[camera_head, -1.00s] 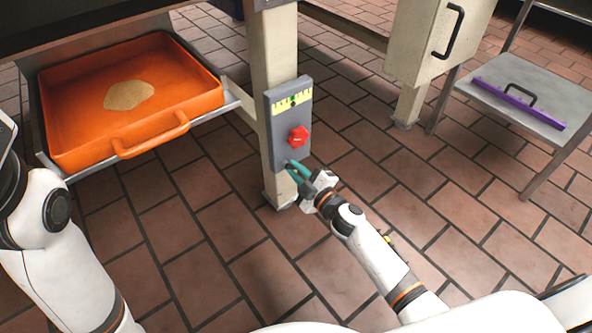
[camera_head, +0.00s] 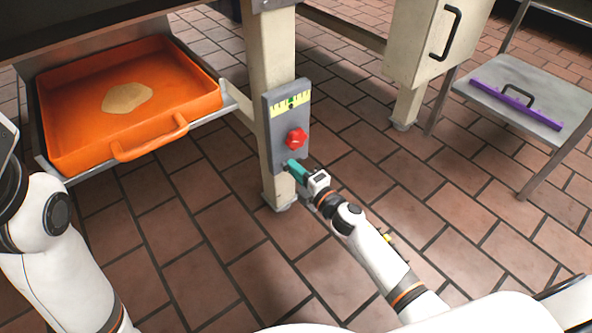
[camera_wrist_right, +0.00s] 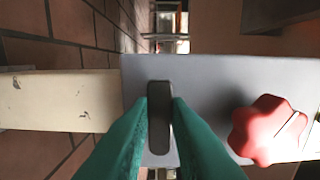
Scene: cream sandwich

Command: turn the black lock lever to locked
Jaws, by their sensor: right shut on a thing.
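The black lock lever (camera_wrist_right: 159,116) is on the lower part of a grey control panel (camera_head: 272,110) fixed to a cream post. In the right wrist view it lies crosswise to the panel's long side. My right gripper (camera_head: 291,165) has its teal fingers at the panel's lower end, below the red knob. In the wrist view the fingertips (camera_wrist_right: 159,110) are on both sides of the lever, shut on it. The fingers mostly hide the lever in the head view. My left gripper is not in view; only parts of my left arm show.
A red star-shaped knob (camera_head: 296,138) sits just above the lever, beside it in the wrist view (camera_wrist_right: 268,129). An orange tray (camera_head: 60,125) with a pale flat patch is at left. A purple strip (camera_head: 512,100) lies on a shelf at right. The floor around is clear.

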